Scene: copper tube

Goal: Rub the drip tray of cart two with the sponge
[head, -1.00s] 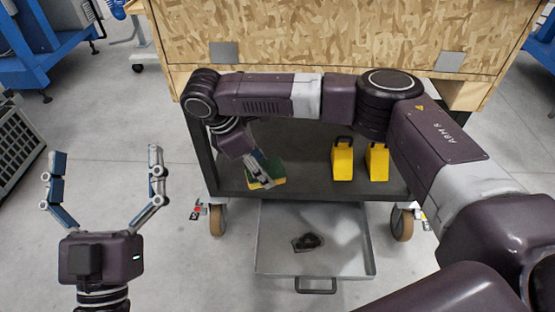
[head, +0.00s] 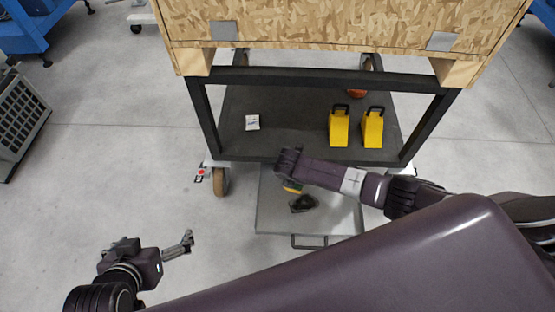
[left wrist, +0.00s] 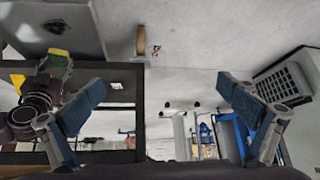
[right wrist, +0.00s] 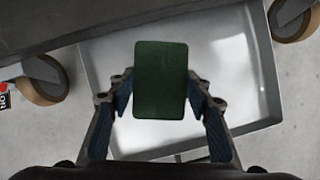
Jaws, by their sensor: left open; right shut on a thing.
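The drip tray (head: 270,218), shallow grey metal with a front handle, lies under the cart's (head: 290,148) front edge. A dark stain (head: 303,204) marks its floor. My right gripper (right wrist: 161,100) is shut on the sponge (right wrist: 161,78), whose green face fills the middle of the right wrist view. In the head view the sponge (head: 292,187), yellow and green, is over the tray beside the stain, partly hidden by my right wrist. I cannot tell whether it touches the tray. My left gripper (left wrist: 160,95) is open and empty, low at the left in the head view (head: 178,247).
Two yellow wedge-shaped blocks (head: 339,128) (head: 373,129), a small white card (head: 252,122) and an orange round thing (head: 357,93) are on the lower shelf. A wooden crate (head: 330,30) sits above. Wheels (head: 221,182) flank the tray.

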